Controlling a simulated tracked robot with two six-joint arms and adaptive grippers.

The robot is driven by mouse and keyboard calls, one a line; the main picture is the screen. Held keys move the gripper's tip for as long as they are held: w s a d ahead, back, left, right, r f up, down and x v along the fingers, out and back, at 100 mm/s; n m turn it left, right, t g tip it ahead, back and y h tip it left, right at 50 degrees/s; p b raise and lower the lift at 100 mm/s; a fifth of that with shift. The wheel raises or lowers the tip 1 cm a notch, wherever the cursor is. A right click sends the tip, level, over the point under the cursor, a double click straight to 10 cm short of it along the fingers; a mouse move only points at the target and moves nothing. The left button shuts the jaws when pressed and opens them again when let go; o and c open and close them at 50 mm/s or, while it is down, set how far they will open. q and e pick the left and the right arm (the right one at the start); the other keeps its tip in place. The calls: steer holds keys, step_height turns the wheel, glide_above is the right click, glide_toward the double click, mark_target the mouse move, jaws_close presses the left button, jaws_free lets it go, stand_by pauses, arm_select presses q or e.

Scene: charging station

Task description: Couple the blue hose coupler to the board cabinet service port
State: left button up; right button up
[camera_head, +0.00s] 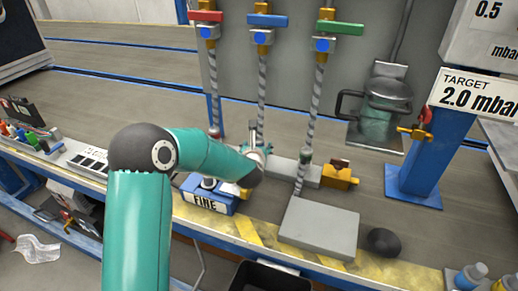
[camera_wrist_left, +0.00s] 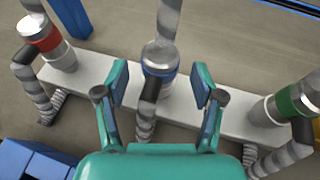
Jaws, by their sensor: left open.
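The blue hose coupler (camera_wrist_left: 160,58) is a grey cylinder with a blue band, at the middle of the left wrist view. It stands at a light grey block (camera_wrist_left: 95,80), with its hose rising from it. My left gripper (camera_wrist_left: 160,84) is open, with one finger on each side of the coupler and gaps visible between. In the head view my left gripper (camera_head: 256,152) is at the foot of the middle hose (camera_head: 262,90) and mostly hides the coupler. I cannot pick out the board cabinet service port. My right gripper is not in view.
A red-banded coupler (camera_wrist_left: 42,35) and a green-banded coupler (camera_wrist_left: 297,102) stand on either side. Red (camera_head: 206,16), blue (camera_head: 267,20) and green (camera_head: 340,28) valve handles are above. A blue FINE box (camera_head: 208,196), grey plate (camera_head: 319,228) and blue post (camera_head: 413,170) stand nearby.

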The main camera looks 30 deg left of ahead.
mark_target(258, 144)
arm_select(q)
steer(key=shift+x, duration=1.55)
steer(key=shift+d, duration=0.1)
jaws_close()
